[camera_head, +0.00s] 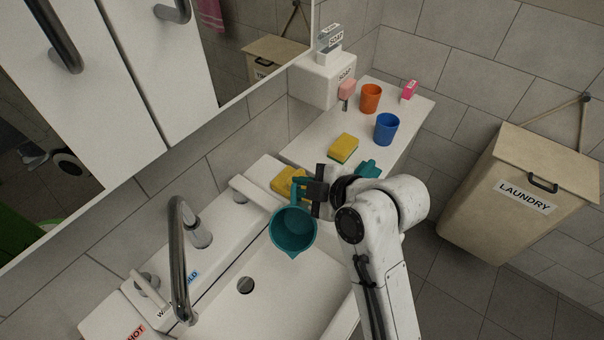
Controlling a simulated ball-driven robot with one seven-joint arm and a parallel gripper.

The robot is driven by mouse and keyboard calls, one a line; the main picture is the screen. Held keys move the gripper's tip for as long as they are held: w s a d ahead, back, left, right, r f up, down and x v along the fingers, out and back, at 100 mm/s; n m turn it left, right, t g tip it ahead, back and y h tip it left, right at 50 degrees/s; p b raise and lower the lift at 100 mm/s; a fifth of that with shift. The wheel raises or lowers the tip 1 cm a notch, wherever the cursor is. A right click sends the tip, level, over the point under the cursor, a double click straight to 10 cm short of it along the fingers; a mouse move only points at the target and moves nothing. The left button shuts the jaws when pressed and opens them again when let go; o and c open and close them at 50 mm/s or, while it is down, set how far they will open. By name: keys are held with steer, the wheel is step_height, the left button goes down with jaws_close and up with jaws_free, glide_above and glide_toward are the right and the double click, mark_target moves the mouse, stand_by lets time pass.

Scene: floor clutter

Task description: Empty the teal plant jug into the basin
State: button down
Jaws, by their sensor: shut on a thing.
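The teal plant jug (293,231) is held over the basin, near its back right part. I look down into its open top, and its spout points toward the bottom of the picture. My gripper (305,192) is shut on the jug's handle, at the jug's upper side. The white basin (290,290) lies below, with a dark round drain (245,286) to the left of the jug. I cannot tell whether there is water in the jug, and no stream shows at the spout.
A chrome faucet (180,260) stands at the basin's left. Yellow sponges (343,148), an orange cup (370,98), a blue cup (386,129) and a pink item (408,90) sit on the white counter behind. A laundry hamper (520,190) stands at right on open floor.

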mark_target(301, 202)
steer(key=shift+w+d+f+m+g+p, duration=0.1)
steer(key=shift+w+m+g+p, duration=0.4)
steer(key=shift+g+p, duration=0.55)
steer(key=f+m+g+p, duration=0.1)
steer(key=f+g, duration=0.1)
steer(key=f, duration=0.1)
steer(key=f+m+g+p, duration=0.1)
steer(key=f+g, duration=0.1)
steer(key=shift+s+f+m+y+p, duration=0.2)
steer(key=shift+s+m+y+p, duration=0.1)
steer(key=shift+s+y+p, duration=0.1)
steer(key=shift+r+p, duration=0.55)
steer(key=shift+r, duration=0.9)
